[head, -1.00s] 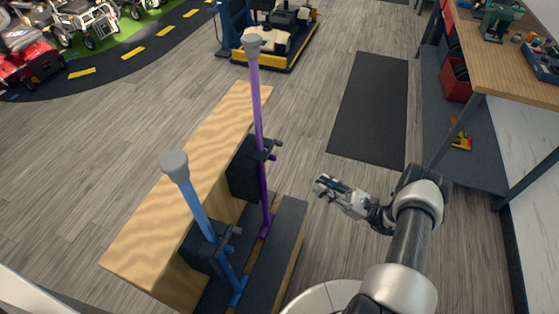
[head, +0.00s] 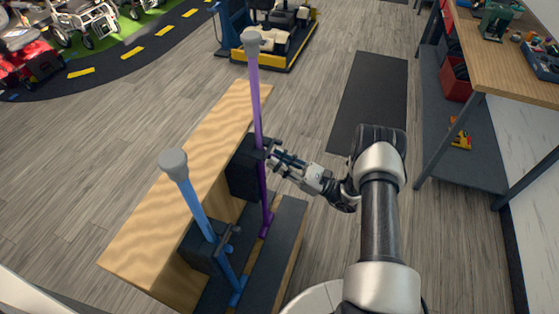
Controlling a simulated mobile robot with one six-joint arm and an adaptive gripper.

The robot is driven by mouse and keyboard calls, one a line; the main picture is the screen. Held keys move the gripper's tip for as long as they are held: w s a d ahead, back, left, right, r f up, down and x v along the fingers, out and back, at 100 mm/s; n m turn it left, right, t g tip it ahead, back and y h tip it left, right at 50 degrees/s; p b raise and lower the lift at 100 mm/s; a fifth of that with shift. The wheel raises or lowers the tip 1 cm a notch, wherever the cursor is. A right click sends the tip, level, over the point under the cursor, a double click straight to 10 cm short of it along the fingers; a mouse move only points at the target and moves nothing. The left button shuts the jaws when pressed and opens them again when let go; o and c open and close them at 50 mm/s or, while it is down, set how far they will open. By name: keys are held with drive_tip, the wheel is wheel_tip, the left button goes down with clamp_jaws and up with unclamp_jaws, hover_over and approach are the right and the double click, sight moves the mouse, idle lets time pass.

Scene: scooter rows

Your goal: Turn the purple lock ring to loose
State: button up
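A purple post (head: 256,100) with a grey rounded top stands upright in front of a black block on the wooden bench. Its lock ring, near the black clamp (head: 271,148) at mid-height, is small and partly hidden by my gripper. My gripper (head: 274,162) points left, its fingertips right at the clamp on the purple post. I cannot tell whether the fingers touch the ring or how far apart they are. A blue post (head: 195,205) with a similar grey top and clamp stands nearer, at the left.
The wooden bench (head: 150,235) runs behind both posts, with a dark ledge (head: 280,250) at their feet. A workbench (head: 525,75) with tools stands at the right. The floor beside a dark mat (head: 370,90) is clear. A yellow-edged cart (head: 275,50) stands at the back.

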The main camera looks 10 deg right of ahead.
drive_tip(key=shift+c, duration=0.4)
clamp_jaws()
drive_tip(key=g+b, duration=0.1)
drive_tip(key=n+y+b, duration=0.1)
drive_tip(key=g+b, duration=0.1)
drive_tip(key=shift+w+d+n+g+y, duration=0.25)
drive_tip(key=shift+w+n+g+y, duration=0.05)
drive_tip(key=shift+w+y, duration=0.1)
drive_tip(key=shift+o, duration=0.4)
unclamp_jaws()
drive_tip(key=shift+s+r+p, duration=0.1)
drive_tip(key=shift+p, duration=0.35)
